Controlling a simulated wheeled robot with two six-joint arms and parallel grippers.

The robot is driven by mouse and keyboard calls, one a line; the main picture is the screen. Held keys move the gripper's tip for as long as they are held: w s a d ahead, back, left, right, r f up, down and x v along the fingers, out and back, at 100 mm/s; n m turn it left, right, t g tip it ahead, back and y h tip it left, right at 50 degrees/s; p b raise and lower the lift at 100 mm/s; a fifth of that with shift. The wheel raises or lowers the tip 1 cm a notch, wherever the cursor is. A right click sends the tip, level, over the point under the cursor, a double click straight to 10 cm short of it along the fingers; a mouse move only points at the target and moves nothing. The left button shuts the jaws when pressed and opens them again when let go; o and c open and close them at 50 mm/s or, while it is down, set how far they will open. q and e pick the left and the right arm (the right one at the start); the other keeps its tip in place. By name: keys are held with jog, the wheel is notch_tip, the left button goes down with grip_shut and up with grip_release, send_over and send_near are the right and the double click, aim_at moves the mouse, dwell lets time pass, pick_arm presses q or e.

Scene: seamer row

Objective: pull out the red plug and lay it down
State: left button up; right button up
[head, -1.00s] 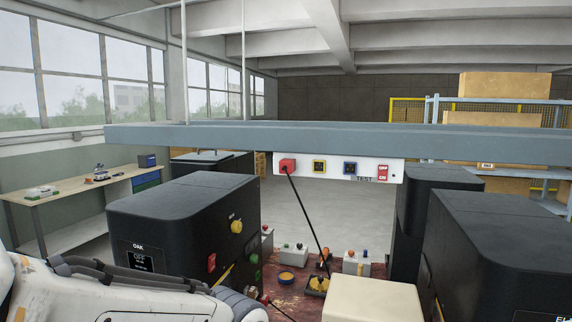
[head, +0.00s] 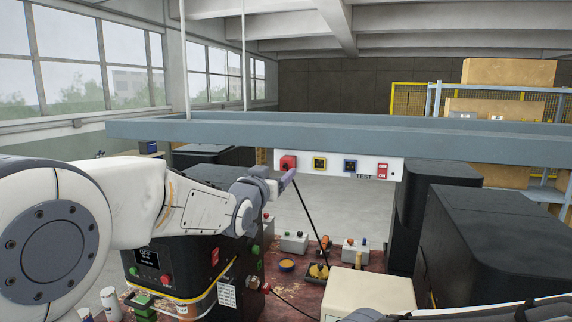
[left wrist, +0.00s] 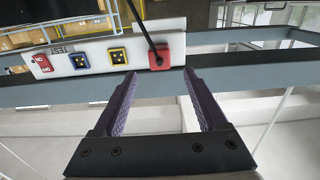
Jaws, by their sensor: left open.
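The red plug (head: 288,162) sits in the left end of the white socket strip (head: 336,166) under the grey beam. A black cable (head: 308,223) runs from it down to the bench. My left gripper (head: 286,181) is just below and in front of the plug. In the left wrist view the picture is turned over; the red plug (left wrist: 159,57) lies just beyond the two purple fingertips (left wrist: 159,74), roughly centred between them. The fingers are wide apart and empty, and do not appear to touch the plug. My right gripper is not in view.
Yellow (head: 319,163) and blue (head: 350,166) sockets and a red ON/OFF switch (head: 383,171) share the strip. The long beam (head: 230,132) runs above. Black machines (head: 478,250) stand at right. The red bench (head: 300,294) below holds small boxes and a cream box (head: 368,294).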

aim_at(286, 165)
pick_arm(q)
jog(key=p+x, duration=0.3)
jog(key=x, duration=0.1)
jog(key=shift+w+d+r+p, duration=0.1)
jog(key=shift+w+r+p, duration=0.1)
jog(key=shift+w+p, duration=0.2)
jog(key=x, duration=0.3)
jog(key=shift+f, duration=0.25)
jog(key=shift+w+d, duration=0.2)
jog(key=shift+w, duration=0.35)
jog(key=shift+b, duration=0.5)
dwell(0.4)
jog(key=shift+c, duration=0.3)
